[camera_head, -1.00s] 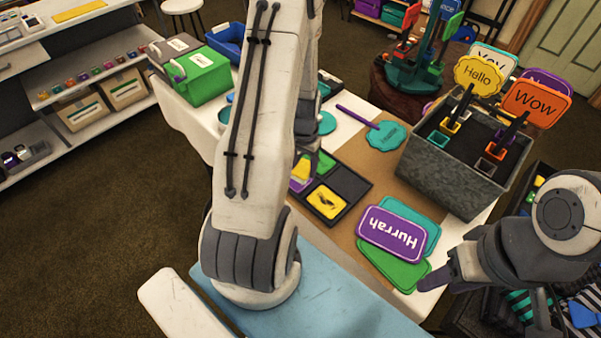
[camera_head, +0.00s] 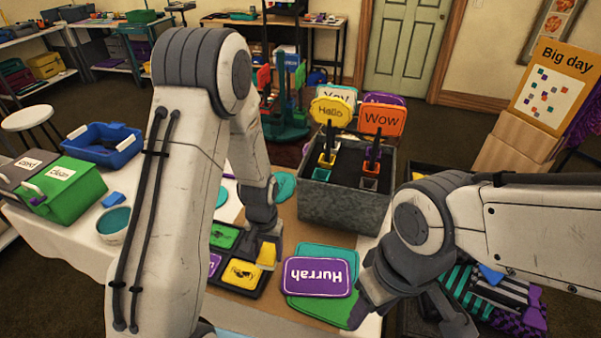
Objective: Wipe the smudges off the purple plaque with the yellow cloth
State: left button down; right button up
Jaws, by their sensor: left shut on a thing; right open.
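The purple plaque (camera_head: 318,278) reads "Hurrah", upside down in my view, and lies on top of a teal plaque and a green one near the table's front. I cannot make out smudges on it. My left gripper (camera_head: 264,238) is shut on the yellow cloth (camera_head: 267,255), which hangs over the right side of the black tray, left of the plaque and apart from it. My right gripper (camera_head: 408,312) is open, just right of the plaque; one finger is close to the plaque stack, and whether it touches is unclear.
The black divided tray (camera_head: 262,285) holds green, purple and yellow pieces, the yellow one with a dark mark. A grey bin (camera_head: 345,208) with upright signs stands behind the plaques. A green box (camera_head: 72,188), a blue tub (camera_head: 104,150) and a bowl (camera_head: 114,225) are at the left.

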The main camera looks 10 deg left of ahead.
pick_arm(q)
jog(key=shift+a+r, duration=0.15)
jog(key=shift+a, duration=0.2)
jog(key=s+a+r+p, duration=0.25)
jog(key=a+p, duration=0.25)
jog(key=a, duration=0.8)
jog(key=b, duration=0.6)
send_over(218, 266)
jog(key=shift+n, duration=0.3)
notch_tip(218, 266, down, 6)
jog(key=shift+f+b, duration=0.6)
jog(key=shift+f, duration=0.4)
